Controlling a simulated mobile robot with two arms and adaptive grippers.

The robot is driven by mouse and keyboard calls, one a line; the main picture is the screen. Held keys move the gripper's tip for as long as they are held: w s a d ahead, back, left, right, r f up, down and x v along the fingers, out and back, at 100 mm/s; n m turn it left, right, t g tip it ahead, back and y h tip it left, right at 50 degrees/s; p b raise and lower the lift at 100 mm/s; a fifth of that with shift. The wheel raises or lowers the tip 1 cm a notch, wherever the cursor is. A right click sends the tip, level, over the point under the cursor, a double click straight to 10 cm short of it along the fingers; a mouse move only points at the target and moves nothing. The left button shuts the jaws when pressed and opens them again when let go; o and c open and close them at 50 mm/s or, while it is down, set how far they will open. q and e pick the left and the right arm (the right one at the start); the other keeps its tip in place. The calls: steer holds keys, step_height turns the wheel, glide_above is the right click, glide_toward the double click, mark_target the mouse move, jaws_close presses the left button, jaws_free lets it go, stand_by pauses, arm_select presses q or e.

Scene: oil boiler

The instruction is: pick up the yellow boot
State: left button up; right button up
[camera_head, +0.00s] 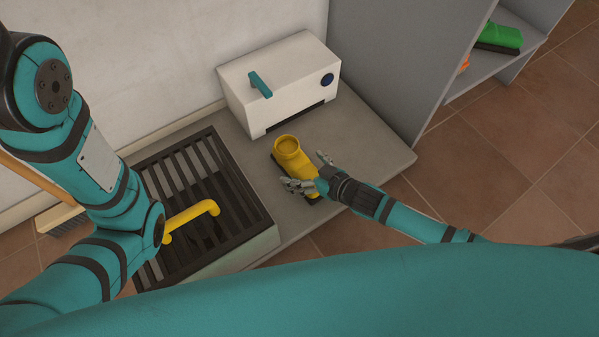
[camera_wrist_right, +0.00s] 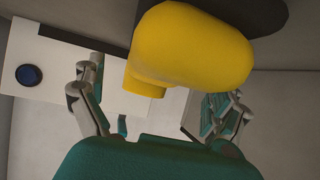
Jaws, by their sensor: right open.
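The yellow boot (camera_head: 287,152) stands upright on the grey bench, in front of the white box, with its opening facing up and its dark sole on the bench. My right gripper (camera_head: 311,172) is at the boot's toe end, its fingers apart on either side of it. In the right wrist view the boot (camera_wrist_right: 190,48) fills the upper middle, between the two open fingers of the right gripper (camera_wrist_right: 160,110). Both fingers look apart from the boot there. My left arm comes in from the left, but its gripper does not show.
A white box (camera_head: 280,85) with a teal handle and blue knob stands behind the boot. A dark slatted grate (camera_head: 205,180) with a yellow handle (camera_head: 192,219) lies to the left. A grey shelf (camera_head: 400,60) holds a green boot (camera_head: 500,36) at the upper right.

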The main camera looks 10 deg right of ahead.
steer(key=shift+w+a+f, duration=0.1)
steer(key=shift+w+a, duration=0.05)
steer(key=shift+w, duration=0.1)
steer(key=shift+c, duration=0.3)
steer(key=c, duration=1.4)
